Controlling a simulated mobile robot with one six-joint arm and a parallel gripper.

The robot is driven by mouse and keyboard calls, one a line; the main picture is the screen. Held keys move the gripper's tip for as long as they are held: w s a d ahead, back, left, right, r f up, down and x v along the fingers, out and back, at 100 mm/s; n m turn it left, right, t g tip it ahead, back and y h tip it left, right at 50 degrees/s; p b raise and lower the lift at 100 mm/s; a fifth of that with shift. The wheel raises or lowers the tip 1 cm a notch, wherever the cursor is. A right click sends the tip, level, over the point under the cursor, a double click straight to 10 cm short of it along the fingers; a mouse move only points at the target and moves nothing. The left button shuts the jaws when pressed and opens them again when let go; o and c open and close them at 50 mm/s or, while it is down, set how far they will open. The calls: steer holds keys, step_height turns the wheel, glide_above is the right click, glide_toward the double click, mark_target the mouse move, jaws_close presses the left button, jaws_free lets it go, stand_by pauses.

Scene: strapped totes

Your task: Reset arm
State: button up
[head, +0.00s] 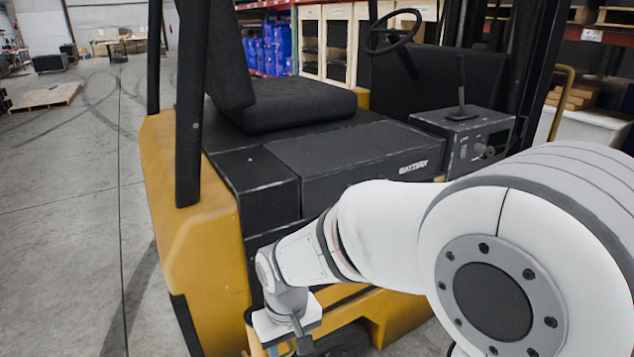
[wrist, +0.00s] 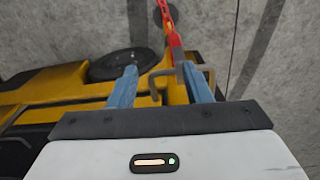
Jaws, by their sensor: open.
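My arm reaches down from the right in the head view, beside the yellow and black forklift (head: 190,250). My gripper (head: 294,343) hangs low near the forklift's side, its fingertips partly cut off by the lower edge. In the wrist view my gripper (wrist: 160,80) has two blue fingers set wide apart, with nothing clearly held between them. A long red object (wrist: 172,30) runs from the top edge down to near the right finger. I cannot tell whether they touch. The forklift (wrist: 60,88) and its dark wheel (wrist: 122,64) show beyond the fingers.
The forklift's battery box (head: 355,155), seat (head: 285,105) and steering wheel (head: 393,30) stand close to my arm. A bent metal bar (wrist: 155,82) shows between the fingers. A pallet (head: 45,97) lies far left. The concrete floor (head: 70,220) at the left is clear.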

steer(key=s+d+r+m+t, duration=0.1)
steer(key=s+d+r+m, duration=0.1)
steer(key=d, duration=0.5)
steer(key=s+d+r+m+p, duration=0.1)
steer(key=s+d+r, duration=0.1)
steer(key=d+r, duration=0.2)
steer(key=s+d+r+m+t, duration=0.1)
steer(key=d+r, duration=0.3)
steer(key=d, duration=0.6)
steer(key=shift+s+m+t, duration=0.3)
steer(key=shift+s+m, duration=0.5)
steer(key=shift+s, duration=0.05)
steer(key=shift+r, duration=0.1)
steer(key=shift+c, duration=1)
